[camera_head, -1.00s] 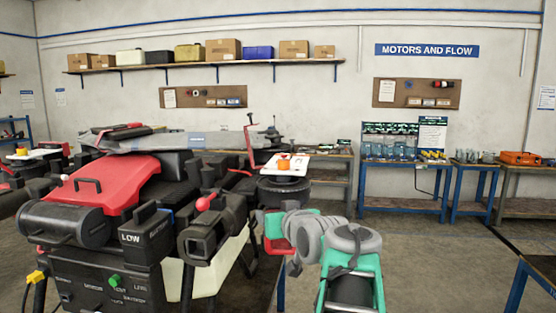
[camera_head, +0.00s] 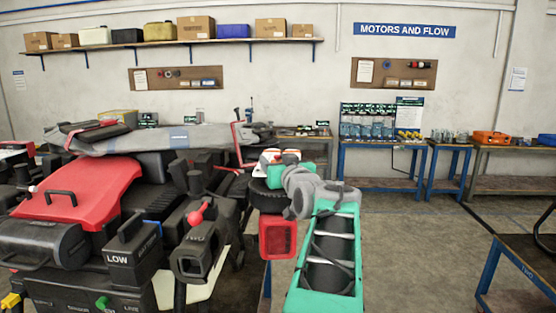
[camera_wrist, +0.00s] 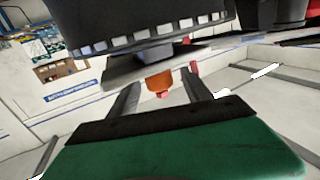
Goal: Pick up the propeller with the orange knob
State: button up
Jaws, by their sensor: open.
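The propeller's orange knob (camera_wrist: 158,82) shows in the wrist view, below a flat grey plate (camera_wrist: 150,66) in that picture. My gripper (camera_wrist: 161,86) is open, its two dark fingers on either side of the knob in the picture. I cannot tell whether they touch it or how deep the knob sits between them. In the head view my gripper (camera_head: 287,170) is at the white plate (camera_head: 267,158) on the drone's right arm end, partly covering it. The knob is mostly hidden there.
A dark round part with light squares (camera_wrist: 150,32) fills the top of the wrist view.

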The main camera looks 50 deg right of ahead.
jog(key=shift+a, duration=0.1)
grip_shut()
dwell(0.5)
